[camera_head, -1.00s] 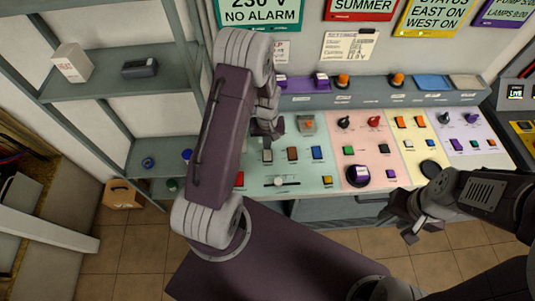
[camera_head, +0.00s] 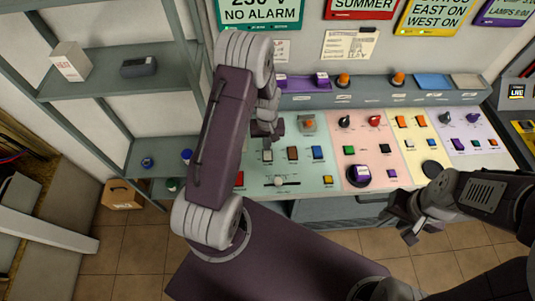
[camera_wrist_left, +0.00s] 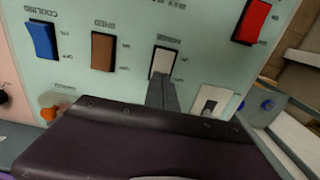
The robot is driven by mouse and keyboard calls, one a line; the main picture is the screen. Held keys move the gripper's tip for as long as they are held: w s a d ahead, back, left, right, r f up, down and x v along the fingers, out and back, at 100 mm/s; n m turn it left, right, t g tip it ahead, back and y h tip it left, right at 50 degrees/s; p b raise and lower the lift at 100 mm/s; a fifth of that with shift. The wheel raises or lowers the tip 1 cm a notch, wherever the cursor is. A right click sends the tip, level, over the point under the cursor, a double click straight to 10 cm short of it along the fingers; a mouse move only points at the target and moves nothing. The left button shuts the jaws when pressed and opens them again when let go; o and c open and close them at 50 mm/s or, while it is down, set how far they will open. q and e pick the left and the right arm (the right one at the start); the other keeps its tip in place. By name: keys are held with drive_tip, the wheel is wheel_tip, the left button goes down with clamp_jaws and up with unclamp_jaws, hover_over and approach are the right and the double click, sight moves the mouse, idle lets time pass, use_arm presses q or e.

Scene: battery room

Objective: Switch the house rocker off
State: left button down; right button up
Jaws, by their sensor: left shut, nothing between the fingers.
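A pale rocker (camera_head: 267,156) sits on the green panel, left of a brown rocker (camera_head: 292,153) and a blue rocker (camera_head: 316,152). In the left wrist view the pale rocker (camera_wrist_left: 164,62) shows upside down, with a label too blurred to read surely as house. My left gripper (camera_head: 267,139) is shut and empty. Its narrow fingertips (camera_wrist_left: 161,92) are at the pale rocker and cover its near end; I cannot tell whether they touch. My right gripper (camera_head: 403,220) hangs in front of the desk, away from the rockers, its fingers apparently apart.
A red rocker (camera_head: 239,179) and a slider (camera_head: 281,182) are close by on the same panel. A pink panel (camera_head: 361,130) with knobs and buttons lies to the right. Shelves (camera_head: 110,86) stand at the left. A raised ledge (camera_head: 380,93) runs behind the panels.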

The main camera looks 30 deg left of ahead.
use_arm(q)
drive_tip(key=shift+f, duration=0.35)
wheel_tip(320, 180, up, 7)
drive_tip(key=p, duration=0.5)
drive_tip(key=shift+r+p, duration=0.15)
drive_tip(key=shift+p, duration=0.2)
drive_tip(key=shift+f, duration=0.2)
